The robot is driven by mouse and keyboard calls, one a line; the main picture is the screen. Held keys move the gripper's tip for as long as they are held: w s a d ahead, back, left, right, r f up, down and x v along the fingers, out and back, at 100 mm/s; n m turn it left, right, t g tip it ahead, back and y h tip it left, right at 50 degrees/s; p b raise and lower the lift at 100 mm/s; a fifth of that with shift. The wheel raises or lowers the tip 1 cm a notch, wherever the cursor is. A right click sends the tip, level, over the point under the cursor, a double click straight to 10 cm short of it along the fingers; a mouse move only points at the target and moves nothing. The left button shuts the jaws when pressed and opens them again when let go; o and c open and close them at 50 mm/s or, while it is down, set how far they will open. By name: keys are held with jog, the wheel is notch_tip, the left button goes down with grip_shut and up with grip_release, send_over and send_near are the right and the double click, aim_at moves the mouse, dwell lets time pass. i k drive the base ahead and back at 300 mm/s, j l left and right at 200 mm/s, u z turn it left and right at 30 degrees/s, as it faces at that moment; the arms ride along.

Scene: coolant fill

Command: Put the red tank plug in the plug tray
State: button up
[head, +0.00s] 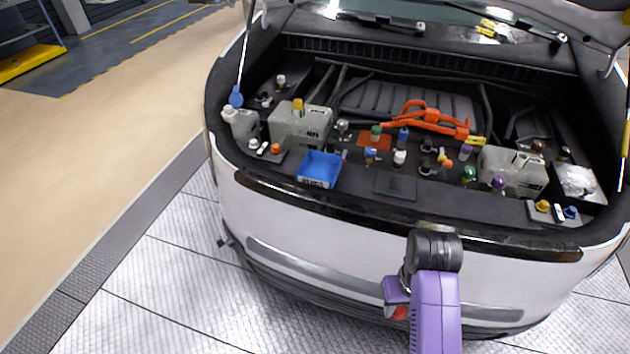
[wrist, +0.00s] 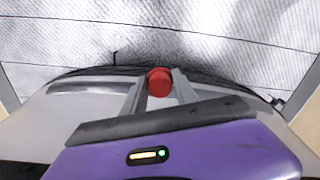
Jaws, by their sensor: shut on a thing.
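The red tank plug (wrist: 159,80) is between the two grey fingers of my gripper (wrist: 158,88) in the wrist view, and they are shut on it. In the head view a small red patch of the plug (head: 400,313) shows beside my purple wrist, in front of the car's bumper. Most of my gripper is hidden there by the wrist. A blue open tray (head: 319,168) with a label on its front stands at the front left of the engine bay. It looks empty, and the plug is apart from it, to its lower right.
Grey tanks (head: 301,126) (head: 512,172) stand left and right. A flat dark plate (head: 396,185) lies right of the tray. The front bumper (head: 330,262) lies close to my gripper. The raised hood is overhead.

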aim_at(322, 168)
jog(key=i+u, duration=0.1)
jog(key=u, duration=0.25)
jog(key=i+l+u, duration=0.1)
jog(key=u, duration=0.3)
jog(key=i+l+u, duration=0.1)
jog(key=u, duration=0.25)
jog(key=l, duration=0.1)
